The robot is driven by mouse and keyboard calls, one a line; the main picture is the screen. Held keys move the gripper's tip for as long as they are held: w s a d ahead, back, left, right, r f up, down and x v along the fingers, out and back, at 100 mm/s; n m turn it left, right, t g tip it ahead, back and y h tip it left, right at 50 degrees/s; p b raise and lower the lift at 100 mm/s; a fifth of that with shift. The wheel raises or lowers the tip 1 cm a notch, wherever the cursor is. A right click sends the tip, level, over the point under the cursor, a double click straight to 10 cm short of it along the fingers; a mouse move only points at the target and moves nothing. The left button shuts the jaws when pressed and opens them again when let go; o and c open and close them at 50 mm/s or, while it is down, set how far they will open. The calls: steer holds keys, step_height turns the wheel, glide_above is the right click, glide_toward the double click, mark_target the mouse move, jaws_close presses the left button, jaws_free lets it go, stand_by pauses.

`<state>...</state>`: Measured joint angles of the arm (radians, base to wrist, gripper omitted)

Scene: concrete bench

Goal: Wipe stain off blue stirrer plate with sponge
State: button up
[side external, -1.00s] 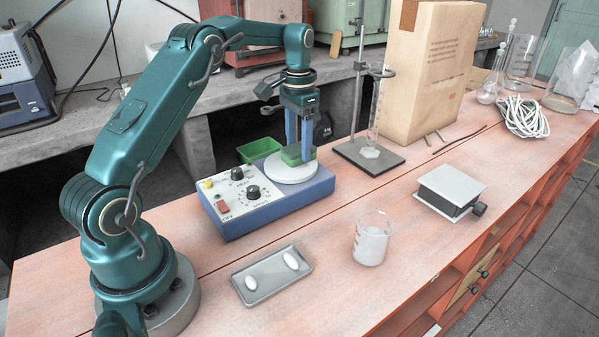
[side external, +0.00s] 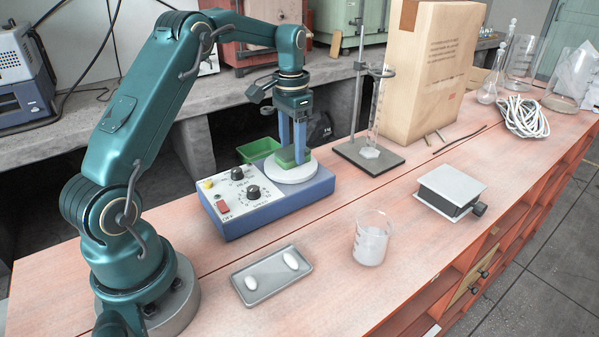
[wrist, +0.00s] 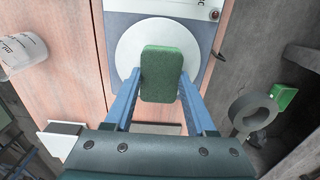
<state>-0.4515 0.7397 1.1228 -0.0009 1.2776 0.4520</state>
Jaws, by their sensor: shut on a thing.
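The blue stirrer (side external: 262,200) stands on the bench with a round white plate (side external: 293,174) at its far end and a control panel at its near end. My gripper (side external: 292,150) points down over the plate, shut on a green sponge (side external: 287,157). The sponge is at the plate's surface; I cannot tell whether it touches. In the wrist view the sponge (wrist: 162,75) sits between my blue fingers and covers the middle of the white plate (wrist: 128,50). No stain shows on the visible part of the plate; any under the sponge is hidden.
A green bin (side external: 258,149) is behind the stirrer. A stand with a glass cylinder (side external: 368,160) is to its right. A beaker (side external: 371,240), a tray with two white stir bars (side external: 270,277) and a lab jack (side external: 448,190) are in front, with clear bench between.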

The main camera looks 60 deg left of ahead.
steer(key=shift+s, duration=2.3)
step_height(320, 180, up, 8)
steer(key=shift+w, duration=0.1)
